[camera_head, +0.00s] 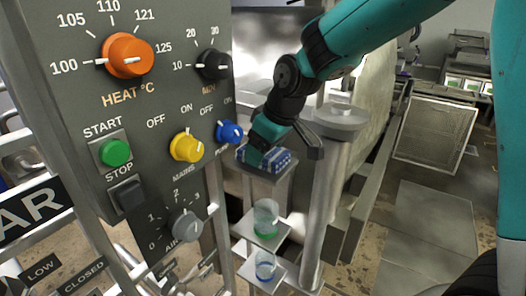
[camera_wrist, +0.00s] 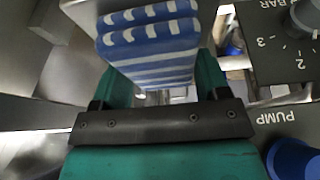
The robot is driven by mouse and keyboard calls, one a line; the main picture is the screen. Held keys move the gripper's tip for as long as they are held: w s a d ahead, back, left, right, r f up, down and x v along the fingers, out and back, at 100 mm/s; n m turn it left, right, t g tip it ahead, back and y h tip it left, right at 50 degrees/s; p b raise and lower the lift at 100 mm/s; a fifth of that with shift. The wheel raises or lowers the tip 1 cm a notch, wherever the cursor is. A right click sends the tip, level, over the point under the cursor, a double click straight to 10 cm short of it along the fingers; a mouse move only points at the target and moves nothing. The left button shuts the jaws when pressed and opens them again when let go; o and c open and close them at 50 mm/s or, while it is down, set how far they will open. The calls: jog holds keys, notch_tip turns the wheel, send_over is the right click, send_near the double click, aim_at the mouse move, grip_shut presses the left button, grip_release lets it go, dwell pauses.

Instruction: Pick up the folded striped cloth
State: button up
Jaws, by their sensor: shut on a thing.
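The folded striped cloth (camera_head: 277,160) is blue and white. In the head view it sits at a small grey ledge (camera_head: 266,173) beside the control panel. My gripper (camera_head: 264,150) reaches down to it from the upper right and is shut on it. In the wrist view the cloth (camera_wrist: 150,45) shows its folded layers between the teal fingers of my gripper (camera_wrist: 152,92). Whether the cloth still touches the ledge I cannot tell. The gripper hides part of the cloth in the head view.
The control panel (camera_head: 165,100) stands close on the left, with the blue pump knob (camera_head: 229,131) almost beside my gripper. A metal post (camera_head: 325,190) stands to the right. Below the ledge, two small shelves hold a green-based glass (camera_head: 266,218) and a blue-based glass (camera_head: 265,266).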

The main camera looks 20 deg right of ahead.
jog(key=shift+r, duration=0.1)
jog(key=shift+s+d+r+b, duration=0.15)
jog(key=shift+b, duration=0.35)
notch_tip(320, 180, up, 6)
jog(key=shift+f+b, duration=0.1)
jog(key=shift+b, duration=0.55)
jog(key=s+d+p, duration=0.4)
jog(key=s+d, duration=0.7)
jog(key=s, duration=0.5)
jog(key=shift+d+r, duration=0.25)
jog(key=shift+r, duration=0.1)
